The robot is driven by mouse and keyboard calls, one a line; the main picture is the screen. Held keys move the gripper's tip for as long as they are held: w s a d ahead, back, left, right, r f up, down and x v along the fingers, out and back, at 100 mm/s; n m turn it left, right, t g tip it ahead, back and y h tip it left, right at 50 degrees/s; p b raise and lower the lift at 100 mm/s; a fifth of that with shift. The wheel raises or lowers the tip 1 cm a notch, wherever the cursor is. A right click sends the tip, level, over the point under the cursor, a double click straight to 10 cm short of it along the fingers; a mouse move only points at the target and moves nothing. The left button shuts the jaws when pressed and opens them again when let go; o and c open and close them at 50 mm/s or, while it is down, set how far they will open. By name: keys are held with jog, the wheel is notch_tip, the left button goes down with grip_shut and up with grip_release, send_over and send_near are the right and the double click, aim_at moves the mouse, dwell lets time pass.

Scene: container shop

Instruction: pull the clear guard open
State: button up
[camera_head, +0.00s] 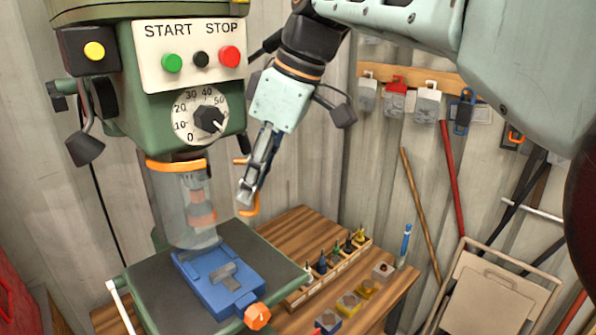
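The clear guard (172,215) is a see-through cylinder with an orange band at its top. It hangs below the green drill press head (130,110) and surrounds the chuck (200,205), which shows through it. My gripper (247,200) points down just to the right of the guard, with a gap between them in this view. Small orange parts show at its fingertips and beside it on the left; I cannot tell whether they belong to the guard. The fingers are seen side-on and look close together, so their opening is unclear.
A blue vise (222,283) with an orange knob sits on the press table (165,300) below the guard. A wooden bench (300,228) to the right holds a rack of bits (325,270) and small blocks. A folded chair (490,300) and poles lean against the wall.

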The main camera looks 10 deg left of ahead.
grip_shut()
jog(key=shift+s+d, duration=0.1)
jog(key=shift+s, duration=0.05)
dwell(0.5)
